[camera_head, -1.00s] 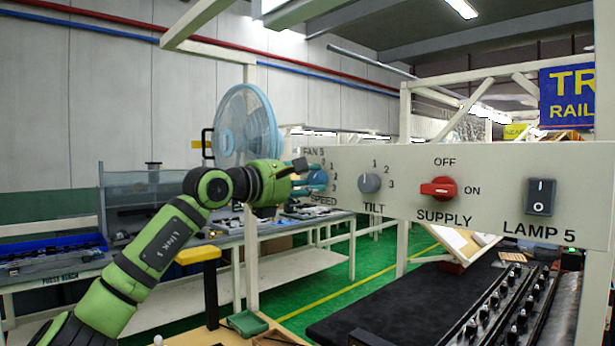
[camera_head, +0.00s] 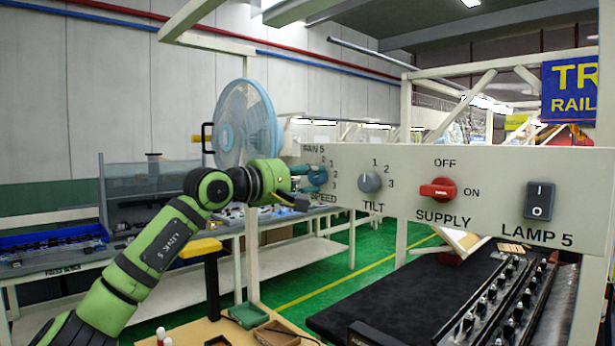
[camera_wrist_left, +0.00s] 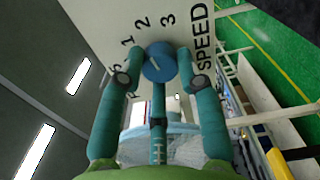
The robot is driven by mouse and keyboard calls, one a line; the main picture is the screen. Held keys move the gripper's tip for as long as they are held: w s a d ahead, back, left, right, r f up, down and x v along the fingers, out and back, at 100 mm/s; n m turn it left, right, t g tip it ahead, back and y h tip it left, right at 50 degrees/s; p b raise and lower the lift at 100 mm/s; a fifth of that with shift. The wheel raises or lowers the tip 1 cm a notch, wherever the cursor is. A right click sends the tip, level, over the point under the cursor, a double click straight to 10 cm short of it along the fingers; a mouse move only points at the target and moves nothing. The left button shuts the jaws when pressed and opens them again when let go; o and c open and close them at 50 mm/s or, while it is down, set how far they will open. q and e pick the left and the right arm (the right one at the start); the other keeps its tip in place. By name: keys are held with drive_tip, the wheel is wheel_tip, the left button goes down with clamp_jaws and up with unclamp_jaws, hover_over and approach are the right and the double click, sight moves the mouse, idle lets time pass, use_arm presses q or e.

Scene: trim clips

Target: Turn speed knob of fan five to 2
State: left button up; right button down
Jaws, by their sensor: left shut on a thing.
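The speed knob of fan five (camera_head: 318,177) is a round blue knob at the left end of the cream panel (camera_head: 420,213). In the left wrist view the blue knob (camera_wrist_left: 158,62) sits between the two teal fingers, below the marks 1, 2 and 3. A short pale line slants across its face; I cannot tell exactly which number it points to. My left gripper (camera_head: 306,178) is shut on the knob, its fingers (camera_wrist_left: 160,52) on either side. In the head view the fingers partly hide the knob and its scale. My right gripper is not in view.
The grey tilt knob (camera_head: 369,182), red supply switch (camera_head: 438,190) and black lamp rocker (camera_head: 539,200) are farther right on the panel. A blue fan (camera_head: 246,122) stands behind my left gripper. Benches (camera_head: 60,272) stand at the left.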

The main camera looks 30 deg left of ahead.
use_arm(q)
drive_tip(key=shift+r, duration=0.15)
drive_tip(key=o, duration=1.2)
drive_tip(key=shift+c, duration=0.2)
drive_tip(key=v, duration=1.2)
